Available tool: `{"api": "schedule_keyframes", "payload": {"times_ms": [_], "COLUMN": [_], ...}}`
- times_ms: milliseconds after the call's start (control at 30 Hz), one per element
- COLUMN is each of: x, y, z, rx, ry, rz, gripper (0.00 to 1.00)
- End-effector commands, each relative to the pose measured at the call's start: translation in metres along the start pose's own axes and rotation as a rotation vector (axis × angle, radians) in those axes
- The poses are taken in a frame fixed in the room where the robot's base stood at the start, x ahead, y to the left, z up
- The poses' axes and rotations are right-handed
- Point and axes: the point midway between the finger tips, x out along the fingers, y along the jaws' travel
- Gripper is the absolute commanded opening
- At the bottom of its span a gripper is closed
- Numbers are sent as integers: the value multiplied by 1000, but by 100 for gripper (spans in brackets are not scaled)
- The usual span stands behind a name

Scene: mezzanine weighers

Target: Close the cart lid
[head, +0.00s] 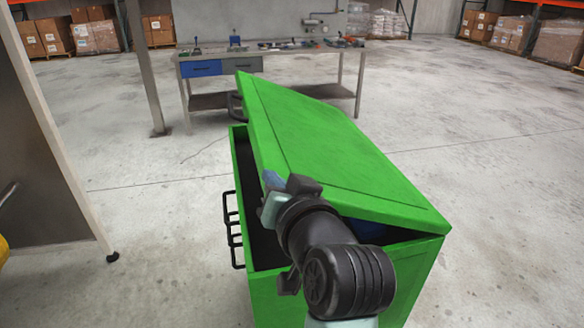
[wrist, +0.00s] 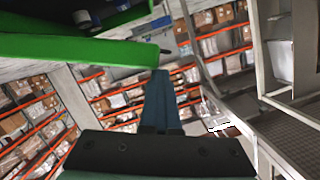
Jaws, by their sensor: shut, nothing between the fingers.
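The green cart (head: 415,280) stands in front of me in the head view. Its green lid (head: 325,145) is partly open: the left edge is raised and the right edge lies low along the cart's right side. A dark gap shows under the raised edge. My gripper (head: 273,181) is at the lid's raised left edge, near its front part. In the wrist view the fingers (wrist: 160,90) are together and empty, with a green edge (wrist: 80,50) at upper left. I cannot tell whether they touch the lid. My arm hides part of the cart's front.
Black bar handles (head: 233,230) stick out from the cart's left side. A workbench (head: 275,66) with tools stands behind the cart. A grey panel on a metal frame (head: 60,130) is at left. The floor to the right is clear.

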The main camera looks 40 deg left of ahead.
Motion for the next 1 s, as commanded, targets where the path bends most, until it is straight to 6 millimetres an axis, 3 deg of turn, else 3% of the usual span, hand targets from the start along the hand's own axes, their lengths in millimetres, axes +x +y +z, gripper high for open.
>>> {"api": "schedule_keyframes", "payload": {"times_ms": [33,100,433,700,1000], "x": [7,12,34,44,48], "y": [5,4,14,26,31], "z": [29,51,138,179,196], "rx": [-30,-77,-275,-382,-435], "ry": [-2,-2,0,6,6], "rz": [12,25,81,113,128], "gripper": [0,0,0,0,0]}}
